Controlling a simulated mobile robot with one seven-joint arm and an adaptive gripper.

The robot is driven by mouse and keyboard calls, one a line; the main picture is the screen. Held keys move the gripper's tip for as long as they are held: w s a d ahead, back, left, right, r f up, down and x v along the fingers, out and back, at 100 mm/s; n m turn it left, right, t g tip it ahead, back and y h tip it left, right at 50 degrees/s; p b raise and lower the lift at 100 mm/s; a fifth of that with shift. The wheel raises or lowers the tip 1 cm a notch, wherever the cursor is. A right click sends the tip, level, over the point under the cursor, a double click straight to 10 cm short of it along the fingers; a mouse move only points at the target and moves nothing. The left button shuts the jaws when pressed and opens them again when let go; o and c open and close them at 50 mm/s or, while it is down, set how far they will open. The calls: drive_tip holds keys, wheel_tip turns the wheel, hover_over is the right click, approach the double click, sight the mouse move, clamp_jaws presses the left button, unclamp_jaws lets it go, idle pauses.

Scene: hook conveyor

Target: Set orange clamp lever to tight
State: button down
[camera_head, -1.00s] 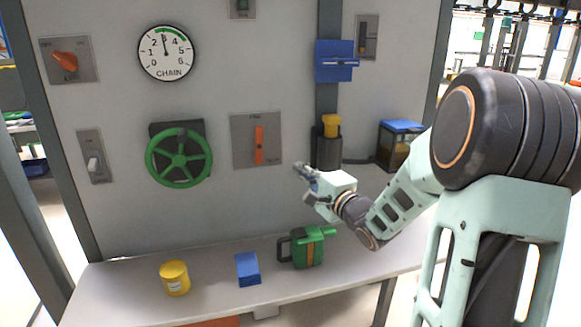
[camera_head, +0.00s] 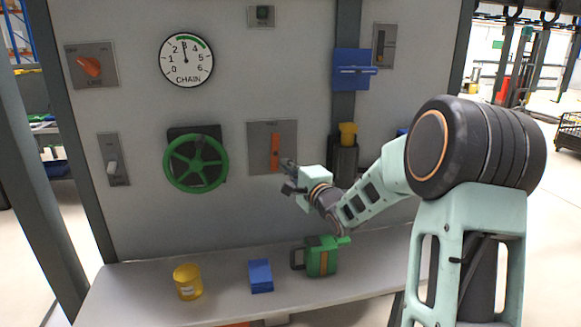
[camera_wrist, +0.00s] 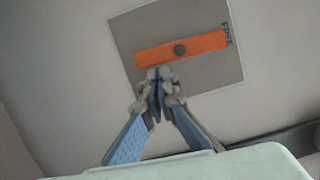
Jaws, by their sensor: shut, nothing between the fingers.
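The orange clamp lever (camera_head: 275,152) stands upright on its grey plate (camera_head: 258,135) on the panel, between the green handwheel and the dark post. In the wrist view the lever (camera_wrist: 205,46) shows as an orange bar with a dark pivot at its middle, on the grey plate (camera_wrist: 215,92); a word reading like "FREE" is by one end. My gripper (camera_head: 287,163) is at the lower right of the lever. In the wrist view my gripper (camera_wrist: 157,80) is shut and empty, its fingertips close beside the bar. I cannot tell whether they touch it.
A green handwheel (camera_head: 195,160) is left of the plate. A yellow-topped dark cylinder (camera_head: 345,160) stands to the right. A yellow can (camera_head: 188,282), a blue block (camera_head: 260,276) and a green oil can (camera_head: 321,257) are on the bench (camera_head: 225,300) below.

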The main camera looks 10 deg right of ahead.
sight(274, 167)
drive_tip(key=shift+a+f+m, duration=0.25)
drive_tip(key=shift+a+m, duration=0.05)
drive_tip(key=shift+m, duration=0.7)
drive_tip(key=a+m, duration=0.1)
drive_tip(key=m, duration=0.1)
drive_tip(key=m+t, duration=0.1)
drive_tip(key=m, duration=0.2)
drive_tip(key=a+f+m+t+h, duration=0.1)
drive_tip(key=m, duration=0.2)
drive_tip(key=shift+a+b, duration=0.3)
drive_tip(key=shift+b, duration=0.05)
drive_tip(key=a+m+h+b, duration=0.1)
drive_tip(key=m, duration=0.2)
drive_tip(key=r+m+h, duration=0.1)
drive_tip(key=m, duration=0.2)
drive_tip(key=a+m+t+h+b, duration=0.1)
drive_tip(key=m, duration=0.2)
drive_tip(key=shift+a+r+b, duration=0.25)
drive_tip(key=shift+a+b, duration=0.05)
drive_tip(key=shift+a, duration=0.05)
drive_tip(key=shift+a+r, duration=0.15)
